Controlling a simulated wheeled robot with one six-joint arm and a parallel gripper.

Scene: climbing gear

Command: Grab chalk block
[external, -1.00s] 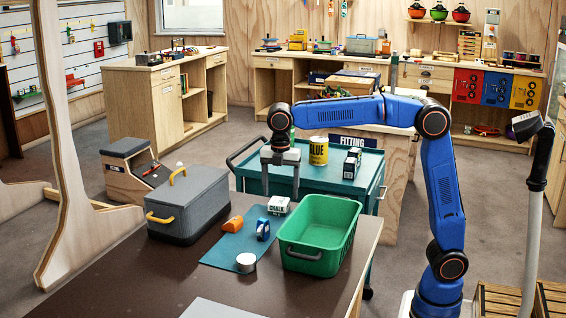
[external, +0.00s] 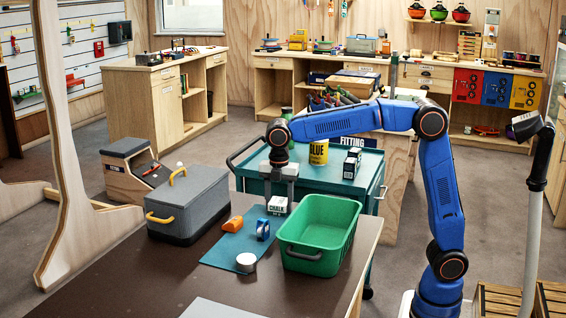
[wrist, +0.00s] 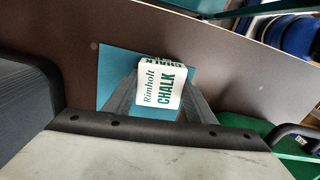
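The chalk block (external: 277,205) is a small white box with green lettering, just left of the green bin on the brown table. In the wrist view the chalk block (wrist: 161,88) sits between the two grey fingers, its lettered faces toward the camera. My gripper (external: 280,194) points down over it, one finger on each side. In the wrist view the fingers of my gripper (wrist: 160,97) appear to touch its sides, so it looks shut on the block. Whether the block is lifted off the surface cannot be told.
The green bin (external: 304,261) stands close on the right. A blue mat (external: 226,250) holds an orange item (external: 233,224), a blue item (external: 263,229) and a white tape roll (external: 246,262). A grey box (external: 187,211) stands at left. A teal cart (external: 347,187) is behind.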

